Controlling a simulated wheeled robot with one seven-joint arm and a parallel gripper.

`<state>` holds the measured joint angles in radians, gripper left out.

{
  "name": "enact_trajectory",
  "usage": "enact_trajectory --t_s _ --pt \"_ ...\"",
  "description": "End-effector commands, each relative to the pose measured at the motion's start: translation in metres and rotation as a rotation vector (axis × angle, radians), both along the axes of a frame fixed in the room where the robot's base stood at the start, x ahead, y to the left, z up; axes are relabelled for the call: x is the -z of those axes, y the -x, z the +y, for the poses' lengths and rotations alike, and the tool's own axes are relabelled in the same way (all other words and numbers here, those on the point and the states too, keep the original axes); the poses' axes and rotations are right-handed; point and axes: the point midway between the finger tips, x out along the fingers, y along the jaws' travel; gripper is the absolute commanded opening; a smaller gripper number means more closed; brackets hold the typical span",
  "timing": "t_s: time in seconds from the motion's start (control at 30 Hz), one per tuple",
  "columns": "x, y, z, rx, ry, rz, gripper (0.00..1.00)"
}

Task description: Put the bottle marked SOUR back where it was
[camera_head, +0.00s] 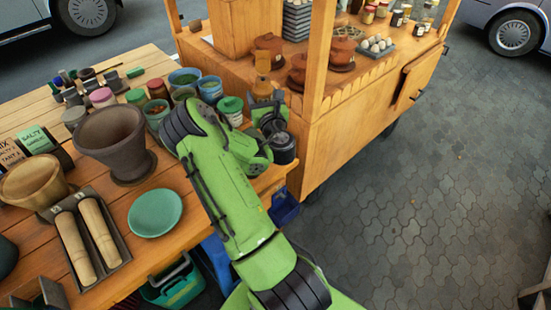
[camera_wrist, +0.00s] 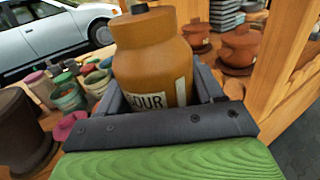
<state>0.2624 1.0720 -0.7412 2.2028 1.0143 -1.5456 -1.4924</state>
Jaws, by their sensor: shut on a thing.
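My gripper (camera_head: 267,108) is shut on the SOUR bottle, at the right end of the wooden table beside the cart. The bottle (camera_wrist: 155,60) is orange-brown with a wide cap. In the head view the bottle (camera_head: 263,89) shows just above my gripper. I cannot tell whether its base touches the table.
Several jars and bowls, including a green-lidded jar (camera_head: 231,108), stand left of my gripper. A clay mortar (camera_head: 112,140), a wooden bowl (camera_head: 34,181), a green plate (camera_head: 155,212) and a pestle tray (camera_head: 122,245) are nearer. The wooden cart (camera_head: 340,125) rises close on the right.

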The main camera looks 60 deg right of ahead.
Motion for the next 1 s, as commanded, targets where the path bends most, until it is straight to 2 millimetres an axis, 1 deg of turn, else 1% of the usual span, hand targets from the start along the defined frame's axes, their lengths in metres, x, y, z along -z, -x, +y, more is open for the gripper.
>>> enact_trajectory --t_s 0.03,0.1,0.17,0.27,0.4,0.6,0.7,0.83,1.0 --pt "0.000 0.008 -0.009 0.021 0.002 -0.001 0.32" --pt "0.000 0.015 -0.017 0.039 0.003 0.000 0.32" --pt "0.004 0.018 -0.020 0.046 0.002 -0.002 0.32" --pt "0.026 0.019 -0.021 0.049 -0.001 -0.004 0.32" --pt "0.064 0.019 -0.020 0.049 0.000 -0.005 0.32" --pt "0.114 0.019 -0.020 0.048 0.001 -0.004 0.32" --pt "0.130 0.019 -0.020 0.048 0.002 -0.003 0.32" --pt "0.143 0.019 -0.020 0.047 0.002 -0.003 0.32" --pt "0.175 0.019 -0.020 0.047 0.002 -0.003 0.32"
